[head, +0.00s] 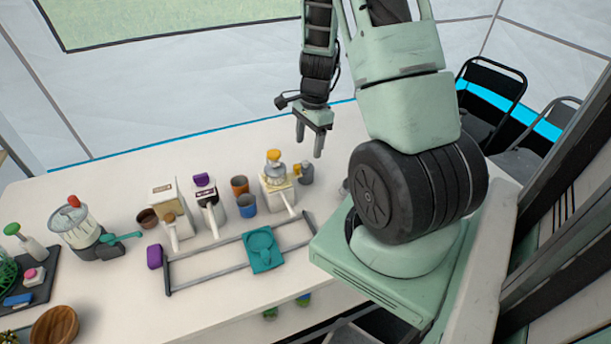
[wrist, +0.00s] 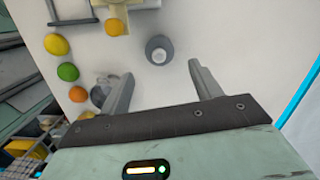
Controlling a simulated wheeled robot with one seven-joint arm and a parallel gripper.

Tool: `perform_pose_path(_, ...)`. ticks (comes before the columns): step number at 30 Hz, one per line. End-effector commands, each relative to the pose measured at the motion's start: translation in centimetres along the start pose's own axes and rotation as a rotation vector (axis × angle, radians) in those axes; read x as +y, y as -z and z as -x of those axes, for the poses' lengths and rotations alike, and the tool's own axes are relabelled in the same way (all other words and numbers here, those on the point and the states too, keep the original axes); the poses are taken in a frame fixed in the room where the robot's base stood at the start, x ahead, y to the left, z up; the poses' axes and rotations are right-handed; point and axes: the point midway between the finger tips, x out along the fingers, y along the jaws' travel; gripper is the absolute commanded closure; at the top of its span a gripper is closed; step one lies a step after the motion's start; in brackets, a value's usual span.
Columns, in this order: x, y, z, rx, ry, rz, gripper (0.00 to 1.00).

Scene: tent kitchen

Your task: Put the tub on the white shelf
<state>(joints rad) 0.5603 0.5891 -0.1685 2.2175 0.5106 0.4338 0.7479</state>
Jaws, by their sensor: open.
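My gripper (head: 310,142) hangs over the back part of the white table, open and empty, with its fingers pointing down. In the wrist view its two fingers (wrist: 160,72) are spread apart. A small round grey container (wrist: 158,49) with a pale centre stands just beyond and between the fingertips, apart from them. It seems to be the small grey item (head: 306,174) below the gripper in the head view. I cannot tell for sure whether this is the tub. I cannot make out a white shelf with certainty in either view.
Left of the grey container stands a cream dispenser (head: 276,188) with an orange top. Blue (head: 247,206) and brown (head: 239,185) cups, more dispensers and a rail frame with a teal holder (head: 263,250) crowd the table's middle. The table (head: 225,152) is clear toward its back edge.

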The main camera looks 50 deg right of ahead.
Motion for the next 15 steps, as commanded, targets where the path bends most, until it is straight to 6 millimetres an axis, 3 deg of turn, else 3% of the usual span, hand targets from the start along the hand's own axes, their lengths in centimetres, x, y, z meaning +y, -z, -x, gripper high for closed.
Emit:
perform_pose_path(6,0.0,0.0,-3.9,-0.001,-0.002,-0.001,0.36)
perform_pose_path(15,0.1,0.0,-6.0,-0.001,-0.001,-0.001,0.36)
